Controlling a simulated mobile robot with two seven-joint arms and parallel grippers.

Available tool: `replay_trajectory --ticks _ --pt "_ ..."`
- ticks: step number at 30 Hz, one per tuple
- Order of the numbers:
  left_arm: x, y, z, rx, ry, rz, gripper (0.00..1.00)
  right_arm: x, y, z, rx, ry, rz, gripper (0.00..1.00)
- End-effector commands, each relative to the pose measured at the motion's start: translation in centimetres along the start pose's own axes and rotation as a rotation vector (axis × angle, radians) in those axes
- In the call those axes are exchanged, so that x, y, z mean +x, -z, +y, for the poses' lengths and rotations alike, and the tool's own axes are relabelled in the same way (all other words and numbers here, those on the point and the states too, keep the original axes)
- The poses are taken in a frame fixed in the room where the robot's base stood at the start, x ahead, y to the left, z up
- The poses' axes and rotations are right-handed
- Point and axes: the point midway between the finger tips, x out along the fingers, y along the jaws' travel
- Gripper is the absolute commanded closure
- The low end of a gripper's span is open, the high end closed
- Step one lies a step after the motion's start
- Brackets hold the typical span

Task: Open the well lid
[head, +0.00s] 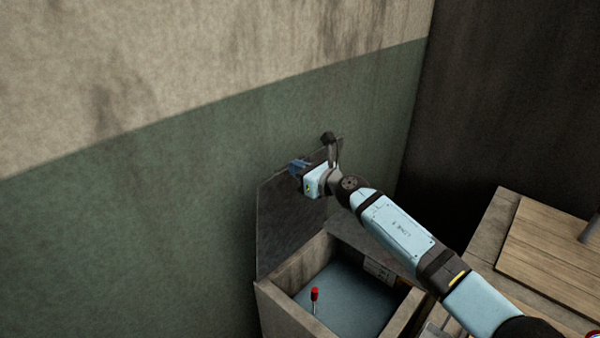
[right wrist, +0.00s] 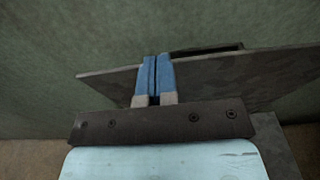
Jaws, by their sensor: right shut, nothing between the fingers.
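The well lid (head: 285,222) is a dark flat panel standing raised at the back of the well (head: 284,310), close to the green wall. The well is a square box with pale walls and a blue-grey surface inside. My right gripper (head: 298,168) is at the upper part of the lid. In the right wrist view its blue fingers (right wrist: 152,76) are together with nothing between them, and the lid (right wrist: 215,78) shows beside and behind them. I cannot tell whether they touch it. My left gripper is not in view.
A small red-topped lever (head: 315,295) stands inside the well. A wooden board (head: 555,250) lies on a counter at the right. The green and beige wall (head: 150,200) is close behind the lid. A dark wall (head: 500,100) stands at the right.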

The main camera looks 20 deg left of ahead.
Motion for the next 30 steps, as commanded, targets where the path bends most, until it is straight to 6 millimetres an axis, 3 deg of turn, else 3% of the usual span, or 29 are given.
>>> replay_trajectory --ticks 14,20,30 --pt "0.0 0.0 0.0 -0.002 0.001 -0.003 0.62 -0.8 -0.1 -0.2 -0.001 0.002 0.000 1.00" --pt "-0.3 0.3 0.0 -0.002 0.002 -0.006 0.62 -3.9 -0.1 -0.2 -0.005 0.002 0.001 1.00" --pt "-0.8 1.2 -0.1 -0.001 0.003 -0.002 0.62 -10.8 -0.1 -0.1 -0.003 0.000 0.001 1.00"
